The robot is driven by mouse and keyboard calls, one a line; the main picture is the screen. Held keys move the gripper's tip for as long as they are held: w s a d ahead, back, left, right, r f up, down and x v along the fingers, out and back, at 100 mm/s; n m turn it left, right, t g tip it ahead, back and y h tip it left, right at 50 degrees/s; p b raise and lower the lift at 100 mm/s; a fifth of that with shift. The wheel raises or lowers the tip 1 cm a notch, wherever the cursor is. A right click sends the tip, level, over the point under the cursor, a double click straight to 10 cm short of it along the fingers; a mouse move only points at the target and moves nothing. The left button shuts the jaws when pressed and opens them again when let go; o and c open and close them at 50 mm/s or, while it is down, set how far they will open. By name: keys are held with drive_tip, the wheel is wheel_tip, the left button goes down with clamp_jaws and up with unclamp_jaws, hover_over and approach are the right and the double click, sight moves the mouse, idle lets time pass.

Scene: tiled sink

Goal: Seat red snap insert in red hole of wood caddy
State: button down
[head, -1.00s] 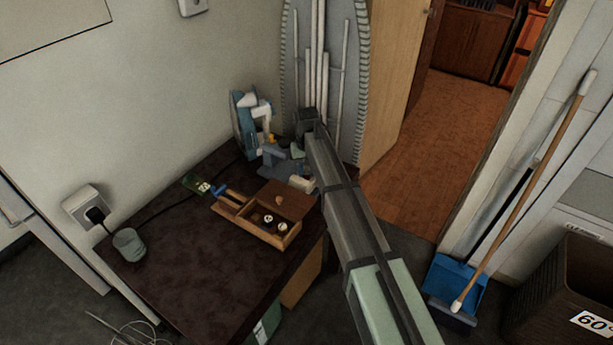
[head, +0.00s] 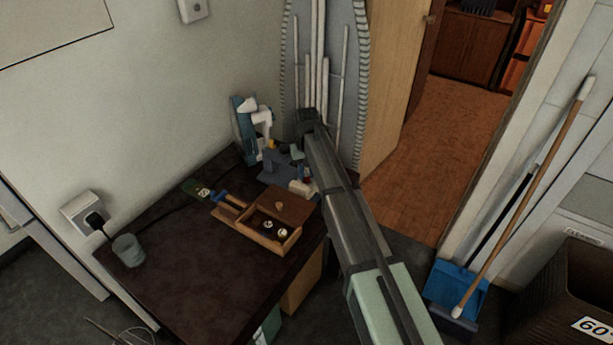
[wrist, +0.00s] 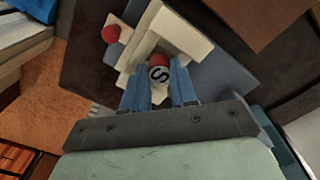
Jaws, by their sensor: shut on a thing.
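My gripper (wrist: 159,76) is shut on a small round red part with a dark "S" on its pale face, which appears to be the red snap insert (wrist: 158,62). The insert sits between the blue fingertips, in front of a cream block (wrist: 180,32); I cannot tell whether they touch. In the head view the arm hides most of the gripper, at the table's back right. The wood caddy (head: 248,231) is a brown open box left of the gripper, with two small white round pieces inside. I cannot make out its red hole.
The cream block also shows in the head view (head: 299,187), near a blue-grey stand (head: 275,166). Another red round piece (wrist: 110,33) is beside the block. The table front is clear.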

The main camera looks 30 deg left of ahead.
drive_tip(key=r, duration=0.8)
drive_tip(key=shift+s+a, duration=0.35)
drive_tip(key=shift+s, duration=0.05)
drive_tip(key=s+a+n, duration=0.1)
drive_tip(key=s+a, duration=0.2)
drive_tip(key=s, duration=0.6)
drive_tip(key=s+a+n, duration=0.2)
drive_tip(key=s+a, duration=0.2)
drive_tip(key=s, duration=0.5)
drive_tip(key=shift+n, duration=0.8)
drive_tip(key=shift+s+d+f, duration=0.45)
drive_tip(key=shift+d+f, duration=0.05)
drive_tip(key=shift+f, duration=1.3)
drive_tip(key=shift+s+d+f, duration=0.45)
drive_tip(key=shift+f, duration=1.3)
drive_tip(key=shift+s+d+f, duration=0.45)
drive_tip(key=shift+d+f, duration=0.05)
drive_tip(key=shift+f, duration=1.3)
drive_tip(key=shift+f, duration=0.2)
drive_tip(key=c, duration=1.2)
unclamp_jaws()
drive_tip(key=shift+r, duration=0.15)
